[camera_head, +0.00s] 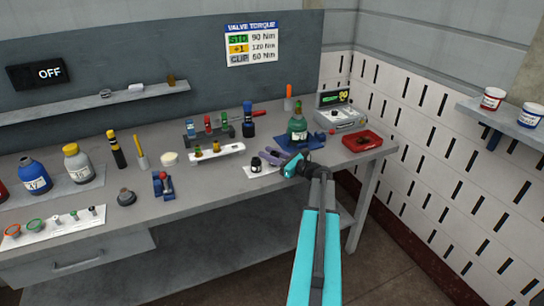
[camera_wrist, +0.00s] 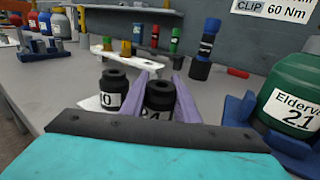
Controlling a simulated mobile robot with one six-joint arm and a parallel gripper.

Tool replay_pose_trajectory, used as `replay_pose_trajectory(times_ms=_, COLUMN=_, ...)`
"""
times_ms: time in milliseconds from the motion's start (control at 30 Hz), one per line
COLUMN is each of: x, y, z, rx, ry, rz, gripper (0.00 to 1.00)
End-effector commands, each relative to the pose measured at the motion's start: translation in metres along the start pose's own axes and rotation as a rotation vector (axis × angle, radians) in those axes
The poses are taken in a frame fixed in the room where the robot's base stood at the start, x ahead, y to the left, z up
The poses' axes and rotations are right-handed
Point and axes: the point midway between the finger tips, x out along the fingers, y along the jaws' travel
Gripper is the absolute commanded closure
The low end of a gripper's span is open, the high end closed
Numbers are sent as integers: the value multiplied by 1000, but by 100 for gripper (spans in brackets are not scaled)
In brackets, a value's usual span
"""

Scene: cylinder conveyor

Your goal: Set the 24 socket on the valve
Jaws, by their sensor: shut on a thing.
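In the wrist view, the purple fingers of my gripper (camera_wrist: 162,84) are closed around a black socket (camera_wrist: 158,98), whose partly covered label seems to read 24. A second black socket (camera_wrist: 114,88), its label ending in 0, stands left of the fingers on a white card (camera_wrist: 92,103). In the head view my gripper (camera_head: 279,161) is low over the bench, right of that second socket (camera_head: 256,167). The held socket is not clear there. A green cylinder (camera_head: 297,130) stands behind my gripper in a blue cradle (camera_head: 315,139); I cannot make out its valve clearly.
A white rack (camera_head: 228,150) with small coloured pieces lies behind and left of my gripper. A red tray (camera_head: 362,141) and a grey device with a lit screen (camera_head: 340,117) are at the right. A black-and-blue tool (camera_wrist: 204,50) stands upright behind.

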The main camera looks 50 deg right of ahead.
Motion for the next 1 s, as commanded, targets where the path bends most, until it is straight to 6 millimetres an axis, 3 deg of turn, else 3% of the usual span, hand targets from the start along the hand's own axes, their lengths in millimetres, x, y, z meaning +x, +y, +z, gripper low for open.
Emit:
replay_pose_trajectory(times_ms=267, x=0, y=1, z=27, rx=-3, ry=-2, rz=0, gripper=97)
replay_pose_trajectory(times_ms=700, x=-100, y=16, z=34, rx=-1, ry=-1, rz=-4, gripper=97)
replay_pose_trajectory(times_ms=1000, x=-145, y=22, z=40, rx=0, ry=-1, rz=0, gripper=97)
